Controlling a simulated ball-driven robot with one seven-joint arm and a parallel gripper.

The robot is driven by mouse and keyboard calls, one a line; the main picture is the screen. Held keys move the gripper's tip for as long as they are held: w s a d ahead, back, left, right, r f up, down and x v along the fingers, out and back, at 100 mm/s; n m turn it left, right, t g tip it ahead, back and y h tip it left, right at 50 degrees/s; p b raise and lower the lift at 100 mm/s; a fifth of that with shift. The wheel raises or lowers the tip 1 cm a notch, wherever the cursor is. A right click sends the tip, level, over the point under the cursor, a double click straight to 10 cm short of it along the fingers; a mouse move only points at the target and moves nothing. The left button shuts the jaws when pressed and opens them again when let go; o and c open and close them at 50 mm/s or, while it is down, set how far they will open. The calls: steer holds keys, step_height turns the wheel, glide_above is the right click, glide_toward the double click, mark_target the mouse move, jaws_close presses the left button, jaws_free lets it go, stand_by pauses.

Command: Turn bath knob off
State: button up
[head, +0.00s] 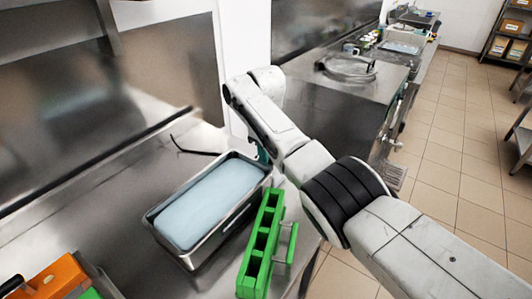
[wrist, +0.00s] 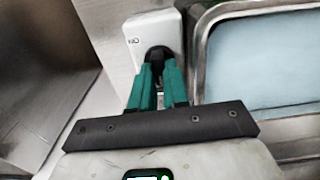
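The bath is a rectangular metal tray of pale blue liquid, its rim (head: 163,238) showing in the head view; its wall also shows at the right of the wrist view (wrist: 197,62). In the wrist view a black knob (wrist: 157,52) sits on a white housing (wrist: 136,27) beside the bath, with upside-down lettering that looks like "ON". My gripper (wrist: 159,75) has teal fingers, close together, one on each side of the knob, and looks shut on it. Contact is partly hidden by the fingers. In the head view my gripper (head: 263,153) is mostly hidden behind my arm, and the knob is hidden.
A green rack (head: 262,245) with open slots stands just right of the bath, near the counter's front edge. An orange item (head: 52,277) lies at the lower left. A thin dark wire (head: 190,151) lies behind the bath. Tiled floor (head: 450,150) is open at the right.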

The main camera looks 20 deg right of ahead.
steer(key=o, duration=0.5)
steer(key=shift+c, duration=0.2)
steer(key=shift+r, duration=0.1)
step_height(320, 180, up, 11)
steer(key=b, duration=0.1)
stand_by(0.4)
